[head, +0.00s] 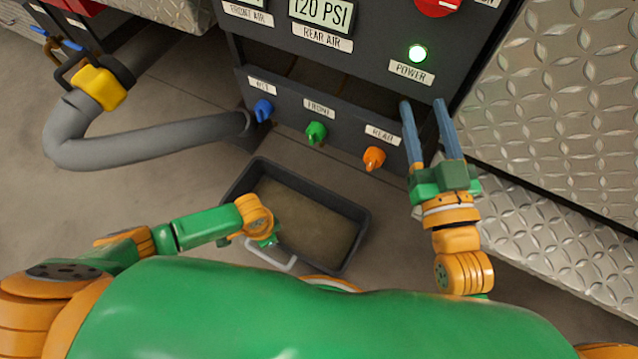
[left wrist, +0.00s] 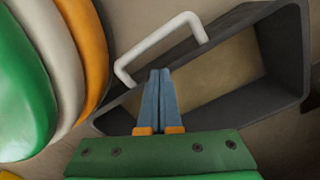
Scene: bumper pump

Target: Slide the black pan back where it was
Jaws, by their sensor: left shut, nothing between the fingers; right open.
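The black pan (head: 348,258) is an open rectangular tray with a brown inside, lying on the floor in front of the dark panel unit. Its pale handle (head: 270,254) is on the side nearest me and also shows in the left wrist view (left wrist: 158,46). My left gripper (head: 268,240) is over the handle side; in the left wrist view its fingers (left wrist: 160,72) are shut and empty, overlapping the pan's rim (left wrist: 245,14) between the handle's ends. I cannot tell whether they touch. My right gripper (head: 422,103) is open and empty, right of the pan before the panel.
The panel unit (head: 330,92) has an open slot above blue, green and orange knobs (head: 373,158). A grey hose (head: 150,140) with a yellow fitting lies left. Diamond-plate metal (head: 560,110) stands right. Floor between hose and pan is clear.

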